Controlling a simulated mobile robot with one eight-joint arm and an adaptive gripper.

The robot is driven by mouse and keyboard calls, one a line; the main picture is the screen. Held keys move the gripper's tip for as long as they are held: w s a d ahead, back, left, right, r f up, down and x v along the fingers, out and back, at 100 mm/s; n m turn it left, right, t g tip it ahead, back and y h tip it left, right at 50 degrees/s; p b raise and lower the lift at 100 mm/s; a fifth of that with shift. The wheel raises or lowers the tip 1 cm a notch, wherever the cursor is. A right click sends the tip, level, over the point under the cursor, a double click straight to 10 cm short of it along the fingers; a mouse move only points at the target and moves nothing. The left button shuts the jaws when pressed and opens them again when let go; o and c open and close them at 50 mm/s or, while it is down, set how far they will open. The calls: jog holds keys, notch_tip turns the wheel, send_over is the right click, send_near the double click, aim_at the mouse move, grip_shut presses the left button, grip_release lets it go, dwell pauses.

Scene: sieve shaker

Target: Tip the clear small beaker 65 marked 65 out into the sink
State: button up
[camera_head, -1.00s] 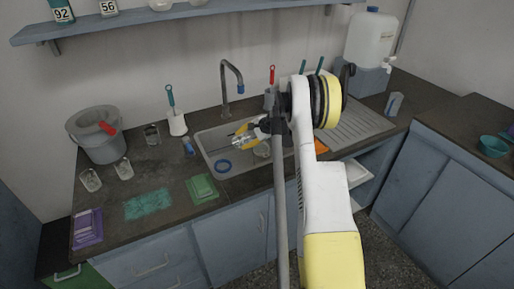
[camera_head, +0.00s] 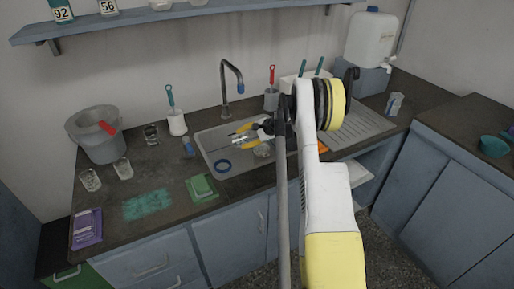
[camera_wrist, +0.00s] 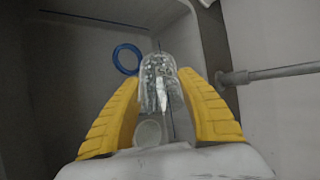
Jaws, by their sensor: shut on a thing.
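My gripper (camera_head: 242,135) is over the sink (camera_head: 207,147), its yellow fingers visible left of my arm. In the wrist view my gripper (camera_wrist: 160,105) is shut on a clear beaker (camera_wrist: 158,78), with one finger on each side of it. The beaker looks tipped over the basin. Its 65 mark cannot be read, and I cannot tell whether anything is left inside. A round clear glass thing (camera_wrist: 148,133) shows low between the fingers; a clear vessel also shows in the sink in the head view (camera_head: 262,151).
A blue ring (camera_head: 222,166) lies in the sink. The tap (camera_head: 226,85) rises behind the basin. Several clear glasses (camera_head: 123,169) and a grey bucket (camera_head: 97,135) stand on the left counter.

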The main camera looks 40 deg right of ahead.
jog(key=shift+d+r+t+y+b, duration=0.1)
jog(key=shift+r+t+y+b, duration=0.2)
jog(key=shift+t+y, duration=0.25)
dwell(0.7)
jog(key=shift+s+d+r+m+t+y+b, duration=0.15)
jog(key=shift+s+d+m+t+y+b, duration=0.4)
jog(key=shift+b, duration=0.6)
jog(key=shift+s+r+t+y+b, duration=0.1)
jog(key=shift+r+t+y+b, duration=0.25)
jog(key=shift+t+b, duration=0.65)
dwell(0.5)
